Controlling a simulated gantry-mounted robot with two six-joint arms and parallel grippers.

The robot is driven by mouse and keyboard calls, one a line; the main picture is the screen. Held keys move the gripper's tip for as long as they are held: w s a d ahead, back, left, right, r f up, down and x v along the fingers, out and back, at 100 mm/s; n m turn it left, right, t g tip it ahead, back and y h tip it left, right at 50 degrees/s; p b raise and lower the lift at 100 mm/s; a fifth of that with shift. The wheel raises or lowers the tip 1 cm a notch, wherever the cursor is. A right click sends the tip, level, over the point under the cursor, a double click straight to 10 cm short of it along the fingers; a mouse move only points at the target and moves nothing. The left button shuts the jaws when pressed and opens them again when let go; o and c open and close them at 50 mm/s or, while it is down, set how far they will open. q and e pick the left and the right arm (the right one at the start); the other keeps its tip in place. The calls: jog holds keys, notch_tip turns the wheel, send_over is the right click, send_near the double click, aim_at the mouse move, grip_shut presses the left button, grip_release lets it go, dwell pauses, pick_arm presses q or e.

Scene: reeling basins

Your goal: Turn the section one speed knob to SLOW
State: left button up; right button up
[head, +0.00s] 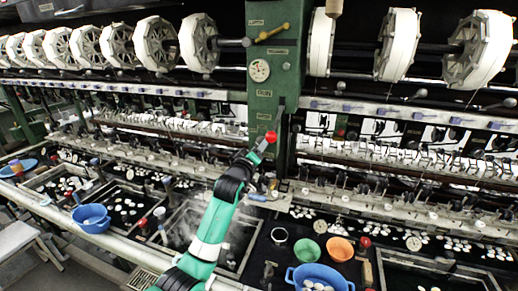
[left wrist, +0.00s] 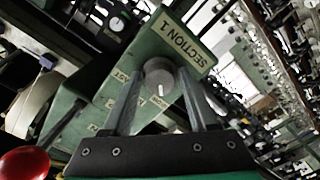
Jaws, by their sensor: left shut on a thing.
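The speed knob (left wrist: 158,76) is a round grey knob with a white pointer mark, on a green box under a SECTION 1 label (left wrist: 181,40) in the left wrist view. The pointer mark points toward the bottom of that picture. Small labels sit around the knob; one, partly covered by a finger, seems to read SLOW. My left gripper (left wrist: 160,88) is shut on the knob, one finger on each side. In the head view my left gripper (head: 262,150) is at the green post (head: 264,103), and the knob is hidden there. My right gripper is not in view.
A red ball-ended lever (left wrist: 25,164) stands close to my left gripper. A pressure gauge (head: 259,70) and a yellow-handled lever (head: 272,33) are higher on the post. Below are dark basins, a blue tub (head: 318,274), a green bowl (head: 312,250) and an orange bowl (head: 340,249).

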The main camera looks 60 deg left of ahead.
pick_arm(q)
jog(key=o, duration=1.2)
jog(key=p+v, duration=0.2)
jog(key=v, duration=0.9)
jog(key=shift+s+d+p, duration=0.25)
jog(key=shift+d+p, duration=0.05)
jog(key=shift+p, duration=0.1)
